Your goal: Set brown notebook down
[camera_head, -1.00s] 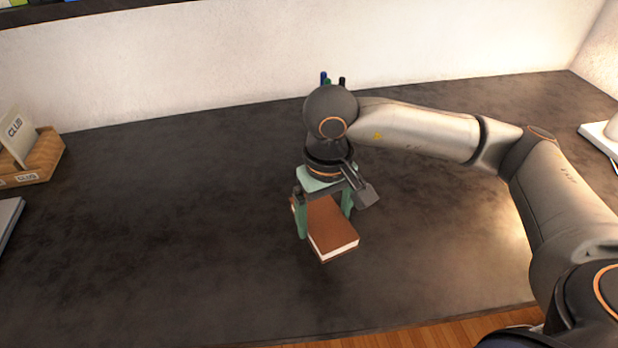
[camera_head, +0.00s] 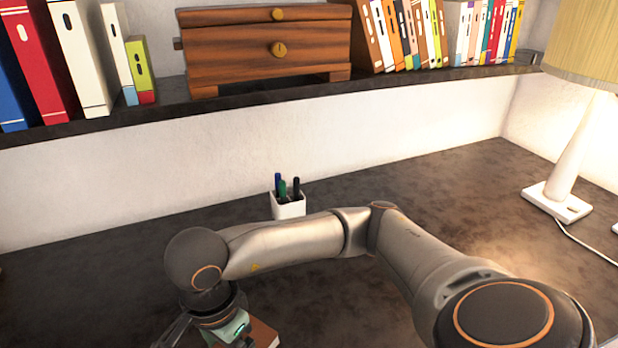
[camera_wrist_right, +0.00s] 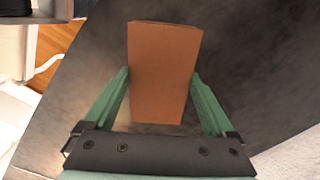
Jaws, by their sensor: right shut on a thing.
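The brown notebook (camera_wrist_right: 163,72) is between the two green fingers of my right gripper (camera_wrist_right: 161,78) in the right wrist view, with its cover facing the camera. The gripper is shut on it. In the head view, only a corner of the notebook (camera_head: 264,334) shows at the bottom edge, beside my right gripper (camera_head: 238,338), whose fingertips are cut off by the frame. The dark desk (camera_head: 100,285) lies below. I cannot tell whether the notebook touches it. My left gripper is not in view.
A white pen cup (camera_head: 289,206) stands at the back of the desk. A lamp (camera_head: 566,175) with a cord is at the right. A shelf (camera_head: 330,86) above holds several binders and a wooden drawer box (camera_head: 255,55). The desk's left part looks clear.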

